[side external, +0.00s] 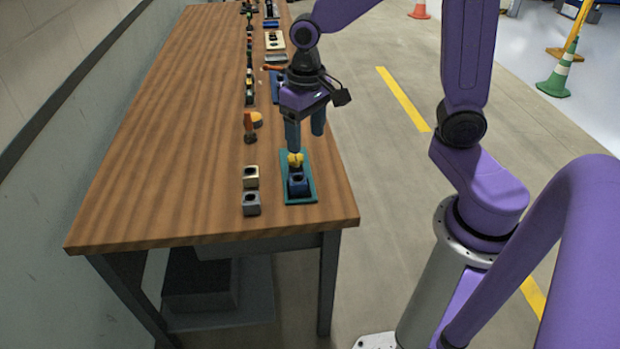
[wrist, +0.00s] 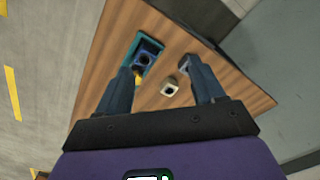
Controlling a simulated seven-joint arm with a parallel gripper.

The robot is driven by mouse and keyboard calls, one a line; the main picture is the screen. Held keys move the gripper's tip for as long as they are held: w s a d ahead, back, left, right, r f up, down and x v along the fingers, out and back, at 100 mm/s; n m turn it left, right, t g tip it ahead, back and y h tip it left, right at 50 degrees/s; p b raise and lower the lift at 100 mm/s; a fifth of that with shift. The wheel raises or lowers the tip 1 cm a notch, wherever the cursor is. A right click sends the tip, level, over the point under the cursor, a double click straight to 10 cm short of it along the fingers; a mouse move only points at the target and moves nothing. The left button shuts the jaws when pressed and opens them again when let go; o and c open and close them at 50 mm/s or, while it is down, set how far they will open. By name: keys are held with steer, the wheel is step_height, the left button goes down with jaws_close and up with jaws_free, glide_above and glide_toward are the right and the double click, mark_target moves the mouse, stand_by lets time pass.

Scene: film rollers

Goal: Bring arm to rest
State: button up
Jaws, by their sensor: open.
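My gripper (side external: 305,134) is open over the right edge of the wooden table, above and just behind a teal tray (side external: 309,190). A dark blue block with a round hole (side external: 298,184) sits in the tray. A small yellow piece (side external: 295,159) is at the tray's far end, just below one fingertip; I cannot tell whether they touch. In the wrist view the two fingers of my gripper (wrist: 163,85) are wide apart with nothing between them close up. The blue block (wrist: 148,50) and the tray (wrist: 129,62) show beyond the left finger.
A cream block (side external: 251,176) and a grey block (side external: 251,204) with holes stand left of the tray. Several small parts line the table's far right side. The wooden table's (side external: 165,150) left part is clear.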

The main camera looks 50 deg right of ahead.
steer(key=s+r+n, duration=0.1)
steer(key=s+n, duration=1.2)
steer(key=s, duration=0.6)
steer(key=shift+s+a+r, duration=0.2)
steer(key=shift+s+a, duration=0.05)
steer(key=shift+a, duration=0.15)
